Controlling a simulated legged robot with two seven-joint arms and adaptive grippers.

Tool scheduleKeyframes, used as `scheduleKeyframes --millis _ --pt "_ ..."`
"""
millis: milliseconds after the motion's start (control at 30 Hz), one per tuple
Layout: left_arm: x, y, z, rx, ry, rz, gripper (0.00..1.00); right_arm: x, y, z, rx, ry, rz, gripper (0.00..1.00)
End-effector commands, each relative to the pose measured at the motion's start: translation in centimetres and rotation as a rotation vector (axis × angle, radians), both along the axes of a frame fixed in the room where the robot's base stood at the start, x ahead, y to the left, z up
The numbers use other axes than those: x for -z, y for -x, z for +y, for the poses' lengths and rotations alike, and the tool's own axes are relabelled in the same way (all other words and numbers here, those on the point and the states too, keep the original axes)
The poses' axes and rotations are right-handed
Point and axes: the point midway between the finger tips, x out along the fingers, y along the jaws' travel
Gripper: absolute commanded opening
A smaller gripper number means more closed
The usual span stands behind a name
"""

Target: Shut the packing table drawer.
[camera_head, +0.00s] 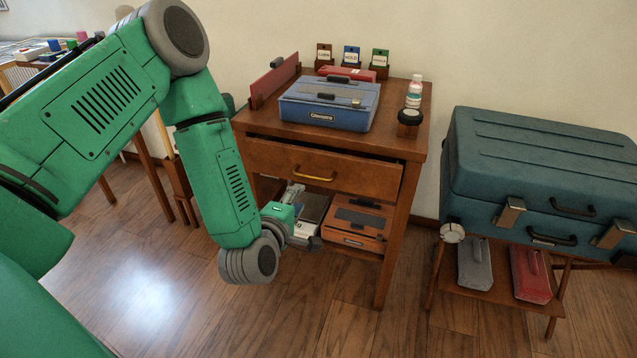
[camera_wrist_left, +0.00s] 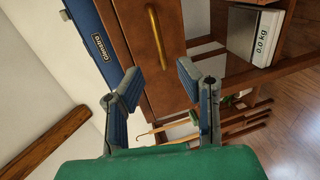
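The wooden packing table (camera_head: 410,130) stands against the wall. Its drawer (camera_head: 345,172) has a brass handle (camera_head: 314,177) and appears to stand slightly out, with a dark gap above its front. My left gripper (camera_head: 308,241) is in front of and below the drawer front in the head view. In the left wrist view, its two blue-grey fingers (camera_wrist_left: 160,78) are spread apart with nothing between them. The drawer front (camera_wrist_left: 168,80) and handle (camera_wrist_left: 155,45) are ahead of the fingers, apart from them. My right gripper is not in view.
A blue case (camera_head: 330,105), a bottle (camera_head: 415,90) and a red case are on the tabletop. A scale (camera_head: 312,207) and an orange-brown case (camera_head: 355,225) sit on the lower shelf. A big teal trunk (camera_head: 540,170) stands at right. The floor in front is clear.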

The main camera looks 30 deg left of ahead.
Motion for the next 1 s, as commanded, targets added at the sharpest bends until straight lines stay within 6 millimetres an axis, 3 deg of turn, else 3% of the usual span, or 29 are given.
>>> scheduleKeyframes --millis 233,367,467,533,600,733,833,867,933,1000 --pt "0.3 0.2 -0.3 0.019 -0.016 0.024 0.31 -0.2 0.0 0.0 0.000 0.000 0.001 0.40" --pt "2.4 2.4 -3.1 0.175 -0.164 0.216 0.31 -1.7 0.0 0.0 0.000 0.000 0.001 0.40" --pt "5.4 6.9 -6.0 0.425 -0.381 0.474 0.31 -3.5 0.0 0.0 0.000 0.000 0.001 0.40" --pt "7.2 11.2 -7.3 0.637 -0.551 0.655 0.31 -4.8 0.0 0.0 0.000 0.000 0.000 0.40" --pt "8.4 15.8 -7.8 0.852 -0.701 0.813 0.31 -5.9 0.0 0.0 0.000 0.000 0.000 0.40" --pt "9.0 23.0 -7.3 1.201 -0.899 1.020 0.31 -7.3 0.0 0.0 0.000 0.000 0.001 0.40" --pt "8.8 26.5 -6.6 1.382 -0.981 1.106 0.31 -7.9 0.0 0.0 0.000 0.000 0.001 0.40" --pt "8.7 27.1 -6.4 1.419 -0.995 1.123 0.24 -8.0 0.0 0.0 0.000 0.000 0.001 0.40" --pt "8.7 28.2 -6.1 1.476 -1.016 1.146 0.00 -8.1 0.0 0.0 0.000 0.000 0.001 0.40" --pt "8.7 28.6 -6.0 1.499 -1.022 1.155 0.00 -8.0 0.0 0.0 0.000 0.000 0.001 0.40"
